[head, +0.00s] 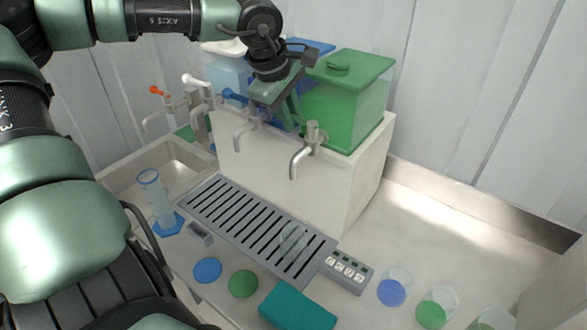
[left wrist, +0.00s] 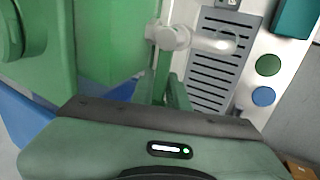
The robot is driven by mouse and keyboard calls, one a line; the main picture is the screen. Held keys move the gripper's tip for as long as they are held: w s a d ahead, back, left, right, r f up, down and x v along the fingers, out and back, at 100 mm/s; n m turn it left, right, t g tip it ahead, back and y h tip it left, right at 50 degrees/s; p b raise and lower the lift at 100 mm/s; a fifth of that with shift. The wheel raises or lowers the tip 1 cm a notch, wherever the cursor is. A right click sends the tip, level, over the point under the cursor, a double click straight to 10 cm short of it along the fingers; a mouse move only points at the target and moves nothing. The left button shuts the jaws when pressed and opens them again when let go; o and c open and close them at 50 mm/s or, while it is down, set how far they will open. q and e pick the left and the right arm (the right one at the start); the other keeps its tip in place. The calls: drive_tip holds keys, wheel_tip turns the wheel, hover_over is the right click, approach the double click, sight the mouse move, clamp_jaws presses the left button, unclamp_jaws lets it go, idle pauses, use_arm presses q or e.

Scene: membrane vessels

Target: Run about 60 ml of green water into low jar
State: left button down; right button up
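The green water tank (head: 350,105) stands with its green lid on at the right end of the white block. Its steel tap (head: 306,152) points down at the block's front. A clear low jar (head: 293,238) stands on the slotted drip tray, roughly under this tap; I see no green water in it. In the left wrist view, the tap (left wrist: 172,38) shows just beyond the fingers, with the jar (left wrist: 216,42) beside it. My left gripper (head: 297,122) is close behind the tap's handle; contact and finger gap are unclear. My right gripper is out of view.
More tanks and taps stand left of the green tank. The drip tray (head: 207,198) has a button panel (head: 347,269) at its right end. A tall cylinder (head: 155,197) stands at left. Cups with blue (head: 391,291) and green (head: 431,313) contents stand at right. A teal block (head: 297,309) lies in front.

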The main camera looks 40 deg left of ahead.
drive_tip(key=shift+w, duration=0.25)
